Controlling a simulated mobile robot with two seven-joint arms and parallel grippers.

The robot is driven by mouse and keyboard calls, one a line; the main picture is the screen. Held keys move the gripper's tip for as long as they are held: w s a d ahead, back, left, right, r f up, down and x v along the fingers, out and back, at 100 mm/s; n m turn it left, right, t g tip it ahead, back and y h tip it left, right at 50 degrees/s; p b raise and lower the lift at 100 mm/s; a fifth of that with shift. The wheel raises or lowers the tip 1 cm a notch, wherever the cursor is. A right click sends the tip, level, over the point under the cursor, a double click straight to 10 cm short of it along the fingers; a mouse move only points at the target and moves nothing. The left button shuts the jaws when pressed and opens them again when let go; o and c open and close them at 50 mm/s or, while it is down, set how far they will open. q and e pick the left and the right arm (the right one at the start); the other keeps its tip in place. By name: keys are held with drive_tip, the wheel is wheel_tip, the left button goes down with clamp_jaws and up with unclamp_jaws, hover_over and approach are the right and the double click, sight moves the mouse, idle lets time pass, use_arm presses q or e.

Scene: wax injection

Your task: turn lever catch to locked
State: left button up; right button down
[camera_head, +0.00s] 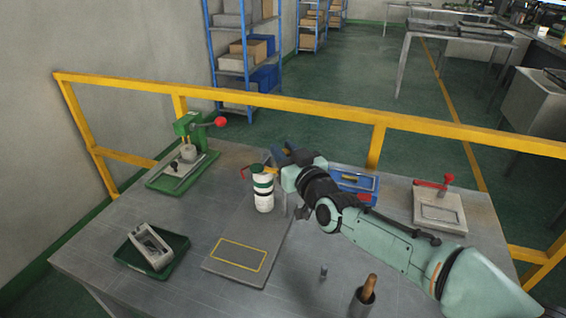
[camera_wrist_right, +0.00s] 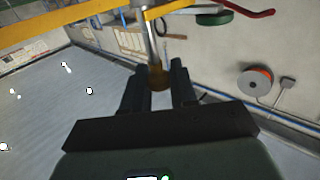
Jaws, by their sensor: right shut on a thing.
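My right gripper (camera_head: 284,154) reaches over the middle of the table, just behind and right of a white-and-green canister (camera_head: 263,192). In the right wrist view its two dark fingers (camera_wrist_right: 159,82) stand on either side of a metal rod with a brass-coloured end (camera_wrist_right: 157,74), and they are shut on it. A red lever (camera_head: 246,172) sticks out at the canister's top left. A curved red handle (camera_wrist_right: 250,13) shows at the top right of the wrist view. I cannot tell which part is the lever catch or how it is set. My left gripper is out of view.
A green press (camera_head: 187,127) with a red ball handle stands at the back left. A green tray (camera_head: 182,252) holds a grey frame. A red-handled fixture (camera_head: 440,206) is at the right. A blue box (camera_head: 352,184) lies behind my arm. A yellow rail (camera_head: 310,116) runs behind the table.

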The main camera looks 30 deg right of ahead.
idle(0.3)
drive_tip(key=c, duration=1)
unclamp_jaws()
drive_tip(key=s, duration=1.3)
drive_tip(key=shift+s+a, duration=0.2)
drive_tip(key=shift+a, duration=0.15)
